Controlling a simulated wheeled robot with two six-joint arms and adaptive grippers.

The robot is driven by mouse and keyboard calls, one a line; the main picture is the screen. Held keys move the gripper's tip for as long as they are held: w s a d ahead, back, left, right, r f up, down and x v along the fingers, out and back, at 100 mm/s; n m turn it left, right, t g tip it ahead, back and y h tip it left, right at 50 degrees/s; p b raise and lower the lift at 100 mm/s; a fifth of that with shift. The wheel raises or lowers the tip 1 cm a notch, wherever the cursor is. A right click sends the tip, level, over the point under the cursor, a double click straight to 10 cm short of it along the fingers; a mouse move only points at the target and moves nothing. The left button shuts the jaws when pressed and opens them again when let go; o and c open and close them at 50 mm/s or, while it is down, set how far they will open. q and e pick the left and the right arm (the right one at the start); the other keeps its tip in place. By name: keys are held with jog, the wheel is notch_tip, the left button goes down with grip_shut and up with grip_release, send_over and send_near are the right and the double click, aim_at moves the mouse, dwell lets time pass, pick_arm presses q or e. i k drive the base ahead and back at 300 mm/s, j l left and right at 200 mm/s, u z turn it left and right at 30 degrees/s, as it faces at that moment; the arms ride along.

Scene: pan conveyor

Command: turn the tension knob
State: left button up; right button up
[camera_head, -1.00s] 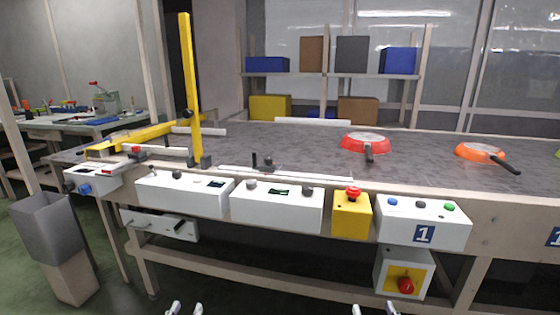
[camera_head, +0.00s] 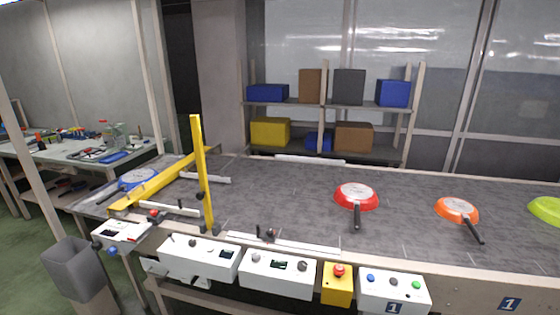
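No knob carries a label I can read, so I cannot tell which one is the tension knob. Along the conveyor's front edge, the second white box (camera_head: 185,262) has a dark knob (camera_head: 192,243) and a small display. The third white box (camera_head: 262,279) has a grey knob (camera_head: 256,258), a display and a dark knob (camera_head: 302,266). The far left white box (camera_head: 128,229) has a blue knob (camera_head: 112,251) and a black knob (camera_head: 97,245) on its front. Neither of my grippers is in view.
The conveyor (camera_head: 290,205) carries a red pan (camera_head: 354,192), an orange pan (camera_head: 455,207), a green pan (camera_head: 548,208) and a blue pan (camera_head: 137,178). A yellow post (camera_head: 202,175) rises behind the boxes. A yellow emergency-stop box (camera_head: 338,291) and a button box (camera_head: 380,290) stand right.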

aim_at(96, 247)
jog(key=u, duration=1.3)
